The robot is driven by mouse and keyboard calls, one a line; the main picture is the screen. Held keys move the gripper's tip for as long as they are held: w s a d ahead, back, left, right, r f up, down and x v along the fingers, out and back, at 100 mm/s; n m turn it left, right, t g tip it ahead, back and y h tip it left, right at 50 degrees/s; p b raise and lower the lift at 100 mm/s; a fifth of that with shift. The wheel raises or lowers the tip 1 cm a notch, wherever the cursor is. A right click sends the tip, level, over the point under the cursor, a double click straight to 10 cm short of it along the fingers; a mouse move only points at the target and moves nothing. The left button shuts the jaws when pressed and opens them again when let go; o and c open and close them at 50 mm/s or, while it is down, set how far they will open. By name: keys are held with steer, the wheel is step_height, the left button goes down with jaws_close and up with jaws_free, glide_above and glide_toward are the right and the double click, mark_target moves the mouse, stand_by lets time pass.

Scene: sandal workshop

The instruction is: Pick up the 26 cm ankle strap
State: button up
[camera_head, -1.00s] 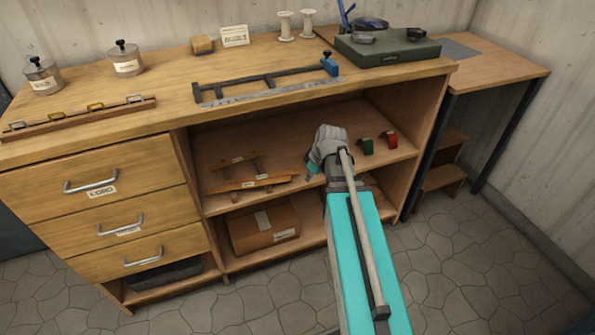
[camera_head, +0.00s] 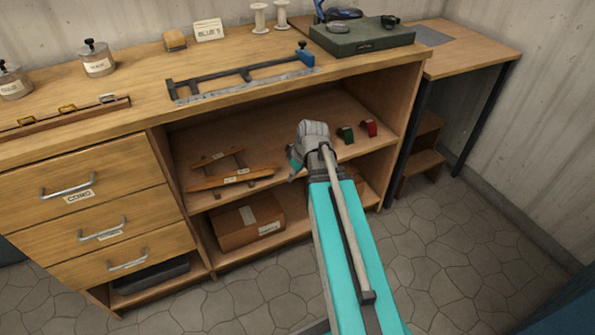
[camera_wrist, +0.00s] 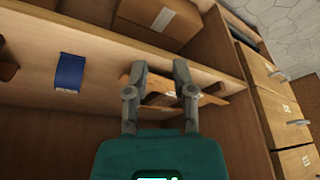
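Two long tan strips with small pale labels lie on the upper shelf of the bench, a front one (camera_head: 232,180) and a back one (camera_head: 217,156). I cannot read their labels, so I cannot tell whether either is the 26 cm ankle strap. My gripper (camera_head: 298,160) is at the shelf opening, right of the strips. In the wrist view my gripper (camera_wrist: 160,68) has its two fingers apart with nothing held between them. The tan strips (camera_wrist: 208,98) show beyond and beside the fingers, partly hidden by them.
A blue labelled piece (camera_wrist: 69,72) is on the shelf in the wrist view. Green (camera_head: 345,135) and red (camera_head: 369,128) pieces stand right of my gripper. A cardboard box (camera_head: 247,222) sits on the lower shelf. The bench top (camera_head: 130,100) and side panel bound the opening.

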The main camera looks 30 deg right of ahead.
steer(key=s+a+m+g+h, duration=0.1)
steer(key=s+a+m, duration=0.2)
steer(key=a, duration=0.4)
steer(key=s+a+m+g+h, duration=0.1)
steer(key=s+a+m, duration=0.2)
steer(key=a, duration=0.3)
steer(key=shift+s+a+f+m+g, duration=0.3)
steer(key=shift+s+a+f+g, duration=0.05)
steer(key=shift+f+g, duration=0.1)
